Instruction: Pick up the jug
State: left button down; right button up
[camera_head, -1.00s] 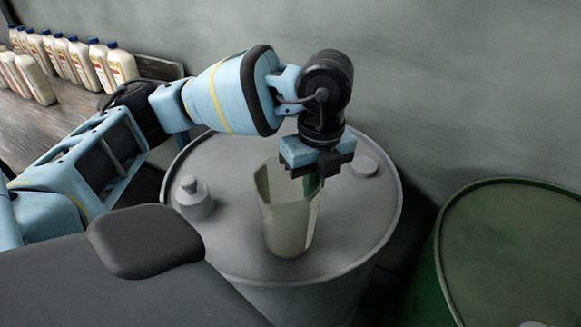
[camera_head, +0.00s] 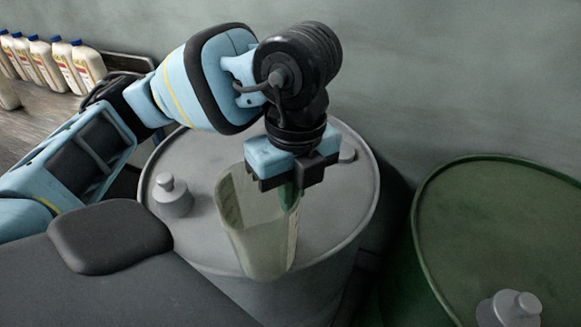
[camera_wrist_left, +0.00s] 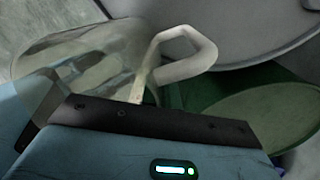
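The jug (camera_head: 250,229) is a tall, translucent, pale greenish-grey vessel with an open top. In the head view it is upright and slightly tilted, apparently raised above the top of the grey drum (camera_head: 325,222). My left gripper (camera_head: 291,187) points down at the jug's right side and appears shut on it near the rim; the fingertips are partly hidden. In the left wrist view the jug's clear body (camera_wrist_left: 85,52) and its pale looped handle (camera_wrist_left: 203,48) show just beyond the gripper. My right gripper is not in view.
The grey drum has a small cap (camera_head: 171,194) on its left. A green drum (camera_head: 490,230) stands at the right, with a cap (camera_head: 510,307). Several white bottles with blue lids (camera_head: 88,65) stand on a wooden surface at the back left. A wall closes off the back.

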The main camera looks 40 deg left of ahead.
aim_at(291, 240)
pick_arm(q)
jog(key=s+d, duration=0.1)
jog(key=s, duration=0.1)
jog(key=s+d, duration=0.3)
jog(key=s, duration=0.1)
jog(key=shift+s+d+r, duration=0.1)
jog(key=shift+d+r, duration=0.2)
jog(key=shift+r, duration=0.1)
